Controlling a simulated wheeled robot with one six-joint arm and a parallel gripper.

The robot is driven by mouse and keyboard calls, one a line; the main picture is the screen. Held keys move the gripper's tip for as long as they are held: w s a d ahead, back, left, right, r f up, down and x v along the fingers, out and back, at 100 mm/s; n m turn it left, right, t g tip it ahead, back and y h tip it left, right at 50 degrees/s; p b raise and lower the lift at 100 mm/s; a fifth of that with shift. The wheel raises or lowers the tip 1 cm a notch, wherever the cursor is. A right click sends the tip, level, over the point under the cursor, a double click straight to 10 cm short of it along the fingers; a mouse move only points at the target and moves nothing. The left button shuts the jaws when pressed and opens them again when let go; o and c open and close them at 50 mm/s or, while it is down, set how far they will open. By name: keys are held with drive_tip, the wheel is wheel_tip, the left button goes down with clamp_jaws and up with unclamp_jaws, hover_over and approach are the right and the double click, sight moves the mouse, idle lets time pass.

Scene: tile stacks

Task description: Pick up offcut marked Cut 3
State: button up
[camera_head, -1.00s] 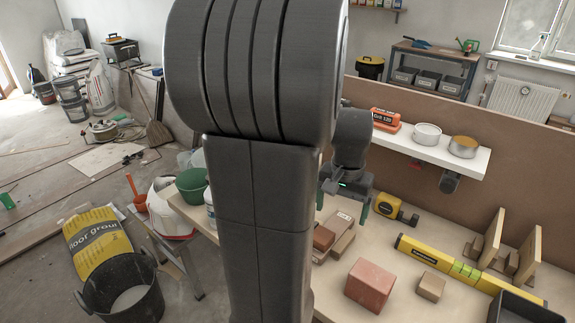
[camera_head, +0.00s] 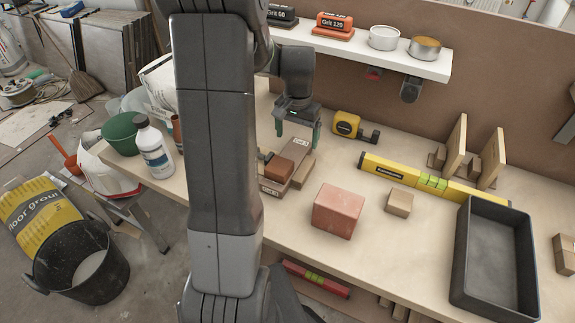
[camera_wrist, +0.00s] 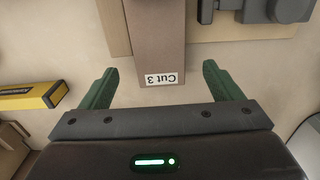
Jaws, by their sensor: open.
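The offcut marked Cut 3 (camera_wrist: 145,38) is a brown block with a white label at its near end, upside down in the wrist view. It lies over a paler tan piece (camera_wrist: 232,36). In the head view I take it to be the labelled brown piece (camera_head: 303,151) at the back of a small pile. My gripper (camera_head: 298,137) is at that end of the pile. In the wrist view my gripper (camera_wrist: 160,70) is open, one green finger on each side of the labelled end, with gaps on both sides. I cannot tell its height above the offcut.
A reddish block (camera_head: 339,212) and small wooden block (camera_head: 399,203) stand right of the pile. A yellow tape measure (camera_head: 347,124) is close right of my gripper. A yellow level (camera_head: 390,170) and black tray (camera_head: 465,255) lie farther right. A shelf (camera_head: 400,62) runs behind.

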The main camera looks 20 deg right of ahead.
sight(297, 148)
drive_tip(key=shift+w+d+f, duration=0.1)
drive_tip(key=shift+f, duration=1.25)
drive_tip(key=shift+w+d+f, duration=0.1)
drive_tip(key=shift+f, duration=1.2)
drive_tip(key=c, duration=1.2)
